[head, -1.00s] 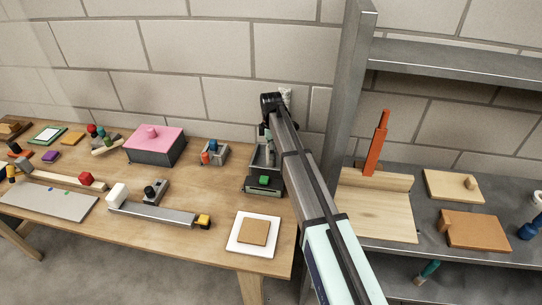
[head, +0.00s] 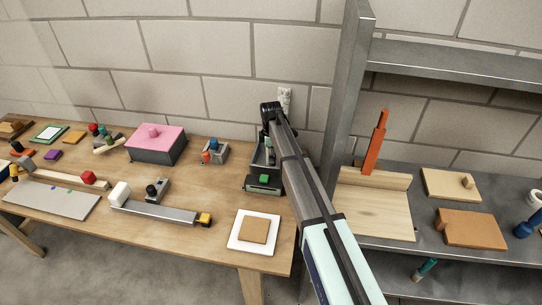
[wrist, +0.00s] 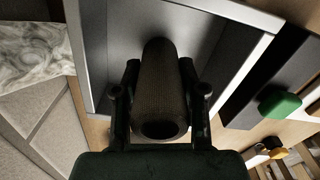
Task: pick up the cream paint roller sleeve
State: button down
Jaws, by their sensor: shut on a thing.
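A hollow, textured cylinder (wrist: 160,105), which I take to be the paint roller sleeve, lies between the fingers of my gripper (wrist: 160,66) in the wrist view. It looks dark brown in the shade rather than cream. The fingers are shut on its two sides, and its open round end faces the camera. Behind it is the dark inside of a grey tray with a pale rim (wrist: 85,58). In the head view the tray (head: 250,187) stands at the table's right end.
A green block (head: 264,178) is at the tray's front; it also shows in the wrist view (wrist: 280,104). A white marbled thing (head: 285,97) stands by the wall. A grey shelf post (head: 345,100) rises close on the right. A white square plate (head: 239,246) lies in front.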

notch_tip(320, 180, up, 20)
jog(key=b, duration=0.5)
jog(key=shift+f, duration=0.1)
dwell(0.6)
